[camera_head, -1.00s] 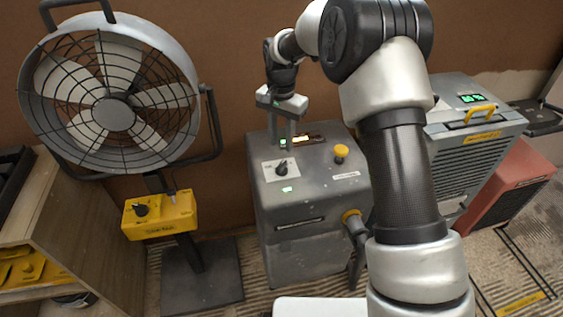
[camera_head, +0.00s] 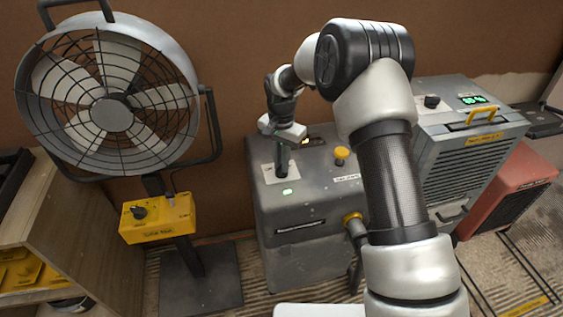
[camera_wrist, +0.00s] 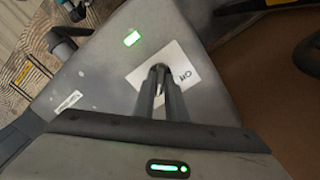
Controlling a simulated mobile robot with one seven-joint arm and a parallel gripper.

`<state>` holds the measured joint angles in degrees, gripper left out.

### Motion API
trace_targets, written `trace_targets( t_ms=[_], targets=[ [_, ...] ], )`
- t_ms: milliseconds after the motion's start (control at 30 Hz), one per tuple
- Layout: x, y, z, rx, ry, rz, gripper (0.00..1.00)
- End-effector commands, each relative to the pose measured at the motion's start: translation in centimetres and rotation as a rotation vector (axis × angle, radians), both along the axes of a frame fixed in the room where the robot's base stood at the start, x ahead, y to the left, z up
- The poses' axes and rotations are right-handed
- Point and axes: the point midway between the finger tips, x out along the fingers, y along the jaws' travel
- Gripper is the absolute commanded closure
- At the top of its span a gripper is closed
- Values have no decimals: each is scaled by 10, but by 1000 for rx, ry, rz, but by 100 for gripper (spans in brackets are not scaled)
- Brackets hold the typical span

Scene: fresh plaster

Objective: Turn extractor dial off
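The extractor is the grey box-shaped machine (camera_head: 300,213) in the middle of the head view. Its dial sits on a white label plate (camera_head: 267,172) on the top panel. My gripper (camera_head: 282,172) points down onto the dial. In the wrist view, my gripper's two fingers (camera_wrist: 161,72) are close together, one on each side of the dial, and appear shut on it. The fingers hide most of the dial, so its pointing direction is unclear. A green light (camera_head: 287,191) glows beside the plate.
A yellow knob (camera_head: 341,153) stands on the same top panel. A caged fan (camera_head: 111,114) with a yellow control box (camera_head: 158,218) is at left. A grey unit (camera_head: 470,150) with its own black dial (camera_head: 431,101) and a red unit (camera_head: 510,190) are at right.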

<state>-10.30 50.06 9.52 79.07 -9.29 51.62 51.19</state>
Motion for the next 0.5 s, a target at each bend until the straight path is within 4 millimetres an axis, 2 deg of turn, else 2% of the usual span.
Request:
trace_targets(
  t_ms=[267, 500],
  targets=[
    [0, 0, 1, 0, 0, 7, 100],
    [0, 0, 1, 0, 0, 82, 100]
  ],
)
